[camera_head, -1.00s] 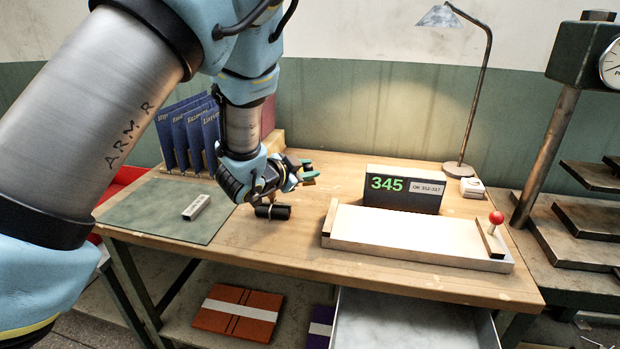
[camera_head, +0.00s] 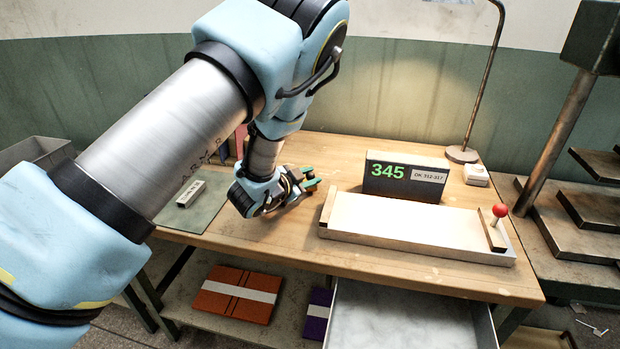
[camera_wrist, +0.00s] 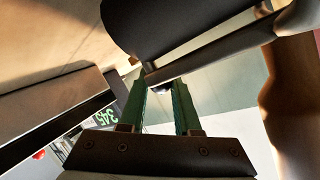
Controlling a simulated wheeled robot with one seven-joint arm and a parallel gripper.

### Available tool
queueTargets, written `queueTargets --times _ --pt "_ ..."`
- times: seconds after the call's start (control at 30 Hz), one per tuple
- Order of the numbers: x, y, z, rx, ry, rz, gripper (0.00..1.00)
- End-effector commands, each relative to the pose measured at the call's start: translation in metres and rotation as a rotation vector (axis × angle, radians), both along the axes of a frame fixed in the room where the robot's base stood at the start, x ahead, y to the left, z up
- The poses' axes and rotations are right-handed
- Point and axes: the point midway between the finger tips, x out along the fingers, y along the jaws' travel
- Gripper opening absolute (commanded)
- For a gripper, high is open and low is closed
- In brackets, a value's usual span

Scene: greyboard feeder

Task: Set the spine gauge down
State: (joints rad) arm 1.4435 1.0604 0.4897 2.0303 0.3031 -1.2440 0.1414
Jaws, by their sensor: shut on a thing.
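My gripper (camera_head: 312,180) is over the bench, left of the display, with its green fingers pointing right. In the wrist view the green fingers (camera_wrist: 160,88) are close together at a metal bar (camera_wrist: 215,50) joined to a dark rounded piece (camera_wrist: 175,20). I take this held piece to be the spine gauge; its full shape is cut off, and in the head view my wrist hides most of it. Whether it touches the bench cannot be seen. A small grey lettered block (camera_head: 190,193) lies on the green mat (camera_head: 205,212), left of my gripper.
The display reading 345 (camera_head: 404,178) stands behind a long pale tray (camera_head: 400,225) with a red knob (camera_head: 500,210). A lamp (camera_head: 462,154) and small white box (camera_head: 476,175) are behind right. An open drawer (camera_head: 410,310) sticks out below. Bare wood (camera_head: 285,240) lies before my gripper.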

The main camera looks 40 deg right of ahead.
Motion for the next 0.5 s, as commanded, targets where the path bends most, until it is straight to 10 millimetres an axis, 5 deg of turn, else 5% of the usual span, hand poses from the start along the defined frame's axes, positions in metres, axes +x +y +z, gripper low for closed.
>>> queueTargets --times 0.4,0.43,0.5 --pt "0.0003 -0.0005 -0.0120 -0.004 -0.001 0.000 0.00" --pt "-0.0001 -0.0001 -0.0129 -0.001 0.000 0.000 0.33" --pt "-0.0001 -0.0001 -0.0128 -0.001 0.000 0.000 0.41"
